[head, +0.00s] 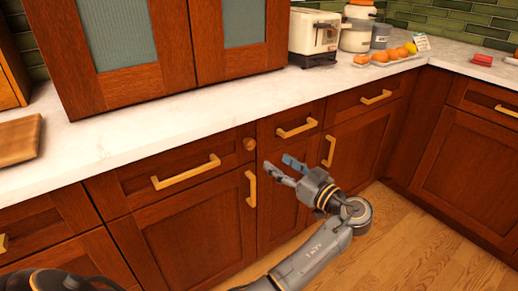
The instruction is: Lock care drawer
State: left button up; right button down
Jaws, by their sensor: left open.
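A wide wooden drawer (140,182) with a brass bar handle (186,172) is under the worktop at centre left, and looks shut. A small round brass knob (249,144) is at its upper right end. A narrower drawer (270,125) with its own handle (297,128) is to the right and also looks shut. No label shows which is the care drawer. My left gripper (277,163) is open and empty, in front of the cabinet below and to the right of the knob, apparently apart from it. My right gripper is not in view.
Brass door handles (251,188) (328,151) flank my left gripper. The pale worktop (170,123) is mostly clear in front of the wall cabinet. A toaster (314,38), jars and a tray with orange fruit stand at the back. A wooden board (19,140) lies at left.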

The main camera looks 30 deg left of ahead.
aim_at(252, 145)
pick_arm(q)
jog(key=x, duration=1.1)
jog(key=shift+w+f, duration=0.1)
jog(key=shift+w, duration=0.05)
grip_shut()
